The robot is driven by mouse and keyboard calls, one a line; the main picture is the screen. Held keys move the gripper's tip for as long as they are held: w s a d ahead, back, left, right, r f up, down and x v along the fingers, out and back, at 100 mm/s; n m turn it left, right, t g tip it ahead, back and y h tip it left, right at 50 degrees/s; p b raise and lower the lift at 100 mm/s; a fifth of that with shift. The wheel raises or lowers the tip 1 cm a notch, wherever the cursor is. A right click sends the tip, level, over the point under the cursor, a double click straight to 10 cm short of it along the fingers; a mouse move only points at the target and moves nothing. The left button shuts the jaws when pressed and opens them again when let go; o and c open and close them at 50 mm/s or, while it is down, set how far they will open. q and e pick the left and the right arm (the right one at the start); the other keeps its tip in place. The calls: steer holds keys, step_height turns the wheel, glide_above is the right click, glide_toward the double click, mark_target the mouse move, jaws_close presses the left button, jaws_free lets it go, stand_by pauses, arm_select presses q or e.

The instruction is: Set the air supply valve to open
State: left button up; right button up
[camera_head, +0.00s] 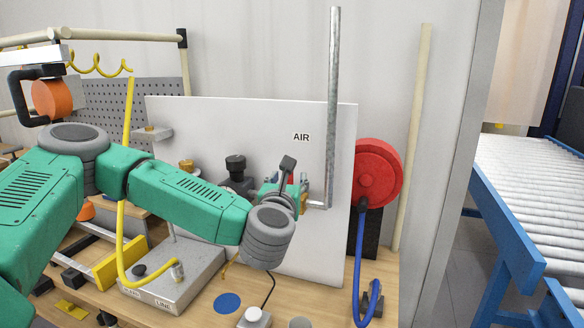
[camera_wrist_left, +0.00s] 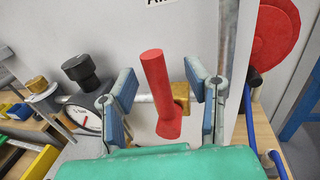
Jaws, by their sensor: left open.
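The air supply valve has a red lever (camera_wrist_left: 158,85) and a brass body (camera_wrist_left: 181,94) on a horizontal pipe in front of the white panel. In the left wrist view the lever stands nearly upright, tilted slightly left, across the pipe. My left gripper (camera_wrist_left: 166,88) is open, with one finger on each side of the lever and visible gaps between. In the head view my left gripper (camera_head: 289,181) is at the valve below the AIR label (camera_head: 301,137) and hides most of the lever. My right gripper is not in view.
A black-knobbed regulator (camera_head: 236,168) is left of the valve. A vertical metal pipe (camera_head: 333,100) rises just right of it. A red hose reel (camera_head: 378,172) with blue hose is farther right. A grey block (camera_head: 190,278) with a yellow hose stands on the wooden bench below.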

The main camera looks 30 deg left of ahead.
arm_select(q)
steer(key=w+a, duration=0.2)
steer(key=shift+w+a+p, duration=0.1)
steer(key=shift+w+p, duration=0.25)
steer(key=shift+p, duration=0.05)
steer(key=shift+w+a+f, duration=0.15)
steer(key=shift+w+a, duration=0.05)
steer(key=shift+a, duration=0.15)
steer(key=shift+d, duration=0.55)
jaws_close()
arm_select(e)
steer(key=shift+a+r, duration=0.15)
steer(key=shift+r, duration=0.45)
arm_select(q)
steer(key=shift+a, duration=0.1)
